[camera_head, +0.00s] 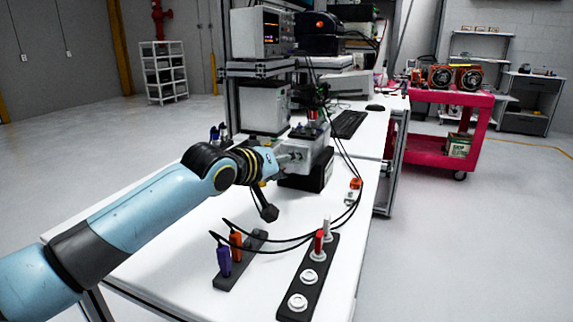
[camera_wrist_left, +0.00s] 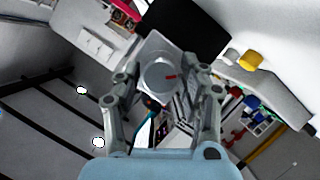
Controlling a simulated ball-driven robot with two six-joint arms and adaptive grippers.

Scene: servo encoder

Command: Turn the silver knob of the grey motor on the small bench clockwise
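The grey motor (camera_head: 318,150) sits on a black block on the white bench (camera_head: 170,255). My left gripper (camera_head: 291,157) is at its near left side in the head view. The fingers of my left gripper (camera_wrist_left: 164,76) stand apart on either side of the knob, with visible gaps. The knob is hidden in the head view. My right gripper is in neither view.
On the bench, a dark strip (camera_head: 311,275) with white round sockets and a red plug lies in front. Another strip (camera_head: 240,262) holds purple and orange plugs. Black cables arc above the bench near the arm. Shelves with instruments (camera_head: 262,33) stand behind; a red cart (camera_head: 440,150) stands at right.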

